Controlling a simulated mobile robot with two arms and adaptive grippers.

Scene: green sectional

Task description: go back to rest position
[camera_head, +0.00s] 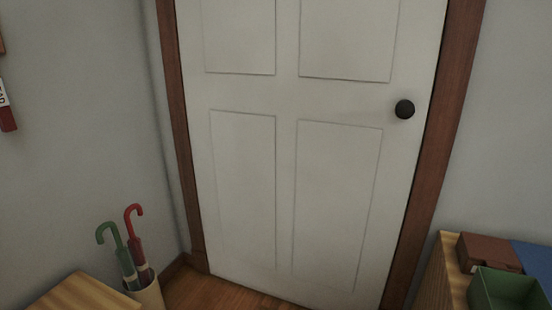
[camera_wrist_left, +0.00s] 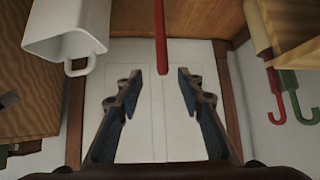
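My left gripper (camera_wrist_left: 161,82) shows in the left wrist view with its two dark fingers spread apart. Nothing is clamped between them. A red rod (camera_wrist_left: 161,35) comes down from the top edge of that view and its end shows near the gap between the fingertips. I cannot tell how far it is from them. A white mug-like container (camera_wrist_left: 62,28) with a handle is at the upper left of the wrist view, apart from the fingers. Neither gripper shows in the head view, and my right gripper is in no view.
A closed white door (camera_head: 285,95) with a dark knob (camera_head: 405,109) stands ahead. Green (camera_head: 122,258) and red (camera_head: 135,245) umbrellas stand in a holder (camera_head: 149,294) at lower left. Wooden furniture (camera_head: 82,294) is beside it. A green box (camera_head: 505,292) and brown box (camera_head: 488,250) are at lower right.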

